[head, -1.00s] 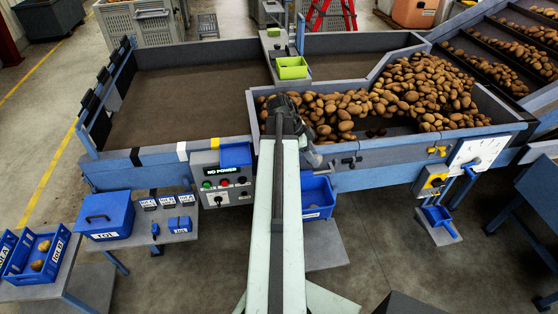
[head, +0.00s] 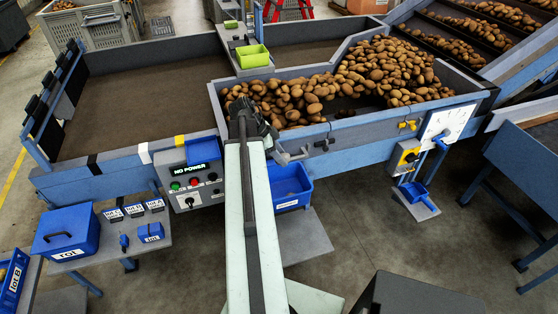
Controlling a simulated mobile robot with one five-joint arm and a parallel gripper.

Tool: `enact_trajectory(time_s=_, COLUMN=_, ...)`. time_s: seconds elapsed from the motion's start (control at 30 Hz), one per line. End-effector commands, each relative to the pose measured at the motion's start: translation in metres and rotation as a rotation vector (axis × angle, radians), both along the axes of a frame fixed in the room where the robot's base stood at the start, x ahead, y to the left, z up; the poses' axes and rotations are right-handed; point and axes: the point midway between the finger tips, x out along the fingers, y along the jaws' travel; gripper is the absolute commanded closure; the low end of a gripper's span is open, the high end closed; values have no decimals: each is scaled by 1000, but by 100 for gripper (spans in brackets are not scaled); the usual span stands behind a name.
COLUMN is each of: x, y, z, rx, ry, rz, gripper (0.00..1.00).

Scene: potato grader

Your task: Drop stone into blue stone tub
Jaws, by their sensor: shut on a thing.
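My gripper (head: 243,108) is the dark end of my pale arm, at the front wall of the machine where the potatoes lie. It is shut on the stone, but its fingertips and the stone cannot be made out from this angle. A blue tub (head: 290,184) with a white label hangs at the front of the machine, just right of my arm and nearer than my gripper. Its label is too small to read, and its left edge is close to my arm. The tub looks empty in the part that shows.
Potatoes (head: 375,75) fill the trough behind my gripper. A control box (head: 193,185) reading NO POWER is left of my arm. A blue ROT box (head: 66,232) stands on a side table. A lime tub (head: 253,56) is farther back. Open floor lies right of the tub.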

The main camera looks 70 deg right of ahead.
Motion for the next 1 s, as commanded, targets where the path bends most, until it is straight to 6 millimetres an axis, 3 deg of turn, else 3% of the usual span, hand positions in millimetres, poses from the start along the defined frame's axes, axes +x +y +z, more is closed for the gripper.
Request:
enact_trajectory(time_s=0.4, x=1, y=0, z=-55, rx=0, ry=0, rz=1, gripper=100)
enact_trajectory(time_s=0.73, x=1, y=0, z=-56, rx=0, ry=0, rz=2, gripper=100)
enact_trajectory(time_s=0.77, x=1, y=0, z=-56, rx=0, ry=0, rz=2, gripper=51)
enact_trajectory(time_s=0.8, x=1, y=0, z=-56, rx=0, ry=0, rz=2, gripper=40)
enact_trajectory(time_s=0.83, x=1, y=0, z=-56, rx=0, ry=0, rz=2, gripper=34)
enact_trajectory(time_s=1.0, x=1, y=1, z=-56, rx=0, ry=0, rz=2, gripper=34)
